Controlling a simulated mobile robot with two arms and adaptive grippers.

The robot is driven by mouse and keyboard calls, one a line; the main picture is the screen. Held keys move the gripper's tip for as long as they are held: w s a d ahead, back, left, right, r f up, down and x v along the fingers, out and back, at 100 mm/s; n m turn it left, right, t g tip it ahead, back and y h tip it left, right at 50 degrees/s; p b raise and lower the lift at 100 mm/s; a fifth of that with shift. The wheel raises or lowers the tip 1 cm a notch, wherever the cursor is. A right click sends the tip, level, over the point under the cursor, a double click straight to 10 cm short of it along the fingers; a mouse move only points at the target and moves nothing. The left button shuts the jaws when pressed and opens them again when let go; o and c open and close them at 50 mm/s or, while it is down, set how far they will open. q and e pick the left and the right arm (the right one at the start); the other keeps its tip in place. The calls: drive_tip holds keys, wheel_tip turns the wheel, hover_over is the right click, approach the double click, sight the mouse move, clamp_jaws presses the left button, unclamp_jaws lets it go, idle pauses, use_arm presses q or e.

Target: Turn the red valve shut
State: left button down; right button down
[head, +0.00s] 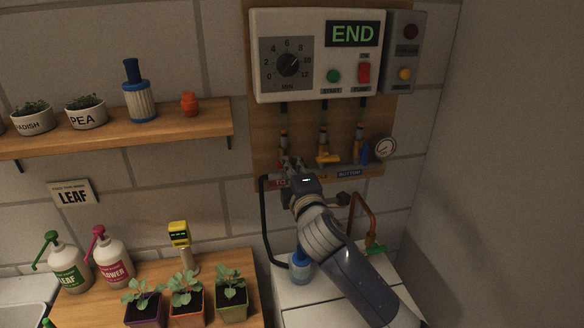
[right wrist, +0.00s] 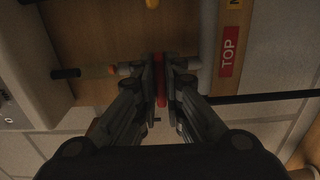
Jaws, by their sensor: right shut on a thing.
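The red valve's handle (right wrist: 161,84) is a narrow red bar in the right wrist view, between the two fingers of my right gripper (right wrist: 161,72). The fingers are closed on it from both sides. In the head view my right gripper (head: 291,166) is at the left pipe under the control box and covers most of the valve. A red TOP label (right wrist: 228,57) is beside the valve's pipe. My left gripper is not in view.
A yellow valve (head: 326,157), a blue-handled valve (head: 365,153) and a gauge (head: 384,148) are right of my gripper. The control box (head: 264,92) reading END is above. A blue filter bottle (head: 300,268) is below.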

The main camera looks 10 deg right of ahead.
drive_tip(key=c, duration=1.7)
unclamp_jaws()
drive_tip(key=s, duration=1.2)
